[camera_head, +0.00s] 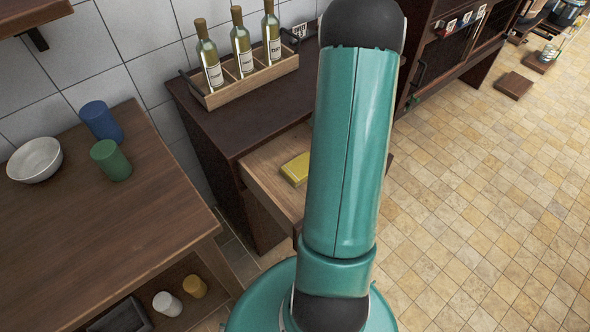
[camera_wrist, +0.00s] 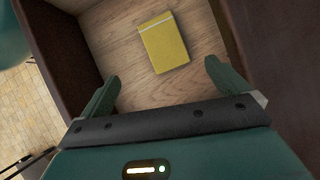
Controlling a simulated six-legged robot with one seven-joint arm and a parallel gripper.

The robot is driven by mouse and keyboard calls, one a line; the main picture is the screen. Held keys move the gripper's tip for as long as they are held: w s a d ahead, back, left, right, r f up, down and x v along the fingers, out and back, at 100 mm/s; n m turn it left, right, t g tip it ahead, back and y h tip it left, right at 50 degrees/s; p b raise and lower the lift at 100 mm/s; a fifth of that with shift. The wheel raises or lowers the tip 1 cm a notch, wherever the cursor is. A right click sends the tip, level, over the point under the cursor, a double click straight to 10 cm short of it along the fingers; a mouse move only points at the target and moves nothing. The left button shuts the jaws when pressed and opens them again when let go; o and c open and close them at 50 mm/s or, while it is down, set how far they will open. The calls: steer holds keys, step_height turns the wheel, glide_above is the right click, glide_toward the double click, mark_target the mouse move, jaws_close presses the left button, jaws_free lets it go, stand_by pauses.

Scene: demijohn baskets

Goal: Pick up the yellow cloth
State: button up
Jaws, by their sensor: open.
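The yellow cloth (camera_head: 296,169) lies flat and folded in an open wooden drawer (camera_head: 262,178) of the dark cabinet, partly hidden by my arm in the head view. In the wrist view the cloth (camera_wrist: 163,43) is a yellow rectangle with a pale stripe near its far edge, lying on the drawer's wood floor. My gripper (camera_wrist: 160,82) is open and empty, its two green fingers pointing into the drawer. The cloth is ahead of the fingertips, roughly in line with the gap between them, and apart from them. My arm hides the gripper in the head view.
A crate (camera_head: 245,84) with several labelled bottles stands on the cabinet top. A wooden table (camera_head: 85,215) at left holds a white bowl (camera_head: 36,161), a blue cup (camera_head: 101,121) and a green cup (camera_head: 111,160). Dark drawer walls flank my gripper. The tiled floor at right is mostly clear.

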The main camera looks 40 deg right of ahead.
glide_above(302, 166)
steer(key=s+d, duration=0.1)
steer(key=d, duration=0.2)
step_height(302, 166, down, 8)
steer(key=shift+s+a+r, duration=0.1)
steer(key=shift+s, duration=0.05)
steer(key=x, duration=0.5)
steer(key=shift+w, duration=0.25)
steer(key=c, duration=0.9)
